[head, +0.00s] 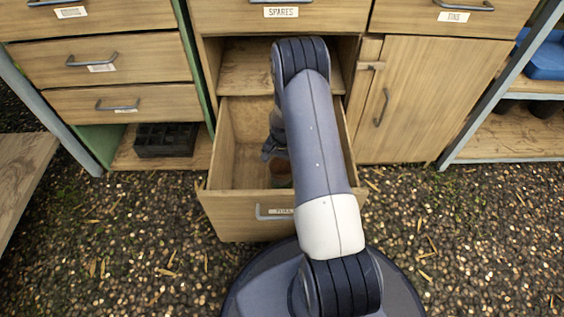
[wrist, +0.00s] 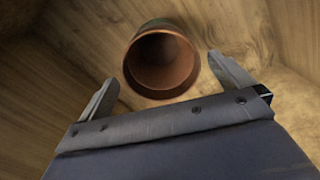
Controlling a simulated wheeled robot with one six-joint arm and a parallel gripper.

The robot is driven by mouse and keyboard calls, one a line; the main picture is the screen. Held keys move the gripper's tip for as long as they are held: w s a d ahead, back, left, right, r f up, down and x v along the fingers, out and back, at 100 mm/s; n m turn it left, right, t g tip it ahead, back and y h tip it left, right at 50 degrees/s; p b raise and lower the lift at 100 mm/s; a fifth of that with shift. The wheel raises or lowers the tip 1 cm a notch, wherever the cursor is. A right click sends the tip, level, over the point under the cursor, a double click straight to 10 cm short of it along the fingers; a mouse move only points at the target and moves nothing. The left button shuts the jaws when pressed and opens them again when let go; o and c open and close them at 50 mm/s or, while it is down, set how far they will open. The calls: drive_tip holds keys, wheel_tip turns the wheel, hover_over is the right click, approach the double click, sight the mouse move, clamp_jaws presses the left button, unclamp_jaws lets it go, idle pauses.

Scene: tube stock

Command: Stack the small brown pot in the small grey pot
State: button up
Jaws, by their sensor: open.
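A small brown pot (wrist: 163,82) stands in the open drawer, its mouth facing the wrist camera. In the head view the pot (head: 281,180) is mostly hidden behind my arm, and a dull greenish patch shows on its side. My gripper (wrist: 168,82) is open, with one finger on each side of the pot's rim. The fingers look apart from the rim. In the head view my gripper (head: 272,150) is inside the drawer, partly hidden by the arm. I cannot identify the small grey pot in either view.
The open drawer (head: 230,215) has wooden walls close around my gripper. Shut drawers (head: 120,70) and a cupboard door (head: 420,100) flank it. A black crate (head: 165,140) sits low at left. Dark pots (head: 543,108) stand on the right shelf, below a blue bin (head: 545,62).

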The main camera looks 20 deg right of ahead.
wheel_tip(320, 180, up, 13)
drive_tip(key=p, duration=0.5)
drive_tip(key=shift+p, duration=0.35)
wheel_tip(320, 180, down, 13)
drive_tip(key=b, duration=0.6)
drive_tip(key=shift+f, duration=0.1)
drive_tip(key=shift+r+p, duration=0.5)
drive_tip(key=shift+r, duration=0.05)
drive_tip(key=shift+f, duration=0.15)
